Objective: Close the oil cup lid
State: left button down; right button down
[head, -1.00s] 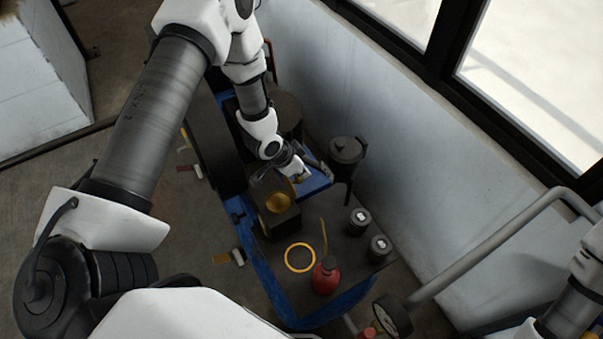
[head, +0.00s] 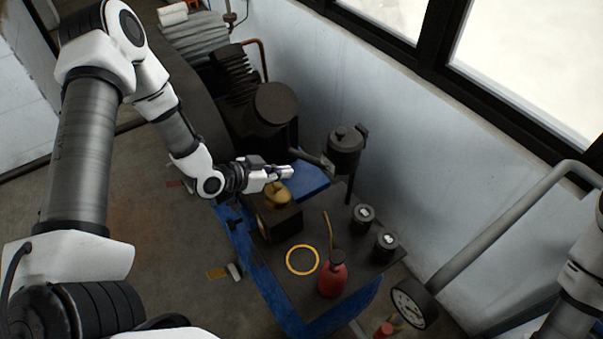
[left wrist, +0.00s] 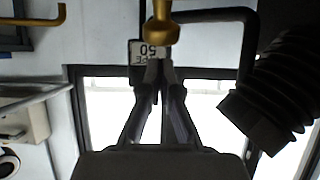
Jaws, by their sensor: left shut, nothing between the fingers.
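A brass fitting, which looks like the oil cup with its lid (head: 277,194), sits on top of a dark box-shaped housing (head: 281,222) in the head view. Whether the lid is up or down is too small to tell. My left gripper (head: 289,172) is shut and empty, just above and behind the brass fitting. In the left wrist view, a brass piece with a rounded end (left wrist: 164,35) shows just beyond the closed fingertips (left wrist: 160,72). I cannot tell if they touch. My right gripper is out of view; only part of that arm shows at the right edge.
A dark lidded canister (head: 345,150) stands behind the left gripper. Two small dark jars (head: 363,217), a yellow ring (head: 302,260) and a red bottle (head: 332,277) are on the bench. A gauge (head: 411,303) and a grey rail (head: 500,225) are at right.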

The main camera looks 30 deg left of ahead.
pick_arm(q)
jog(key=s+a+f+t+h+b, duration=0.1)
jog(key=t+b, duration=0.1)
jog(key=b, duration=0.3)
jog(key=s+a+f+t+h+b, duration=0.1)
jog(key=s+f+t+h+b, duration=0.1)
jog(key=b, duration=0.3)
jog(key=s+a+f+t+h+b, duration=0.1)
jog(key=s+f+t+b, duration=0.1)
jog(key=t+b, duration=0.2)
jog(key=shift+s+h+b, duration=0.2)
jog(key=shift+h+b, duration=0.2)
jog(key=shift+b, duration=0.65)
jog(key=shift+a, duration=0.1)
jog(key=shift+s+f+b, duration=0.1)
jog(key=shift+s+b, duration=0.15)
jog(key=shift+b, duration=0.35)
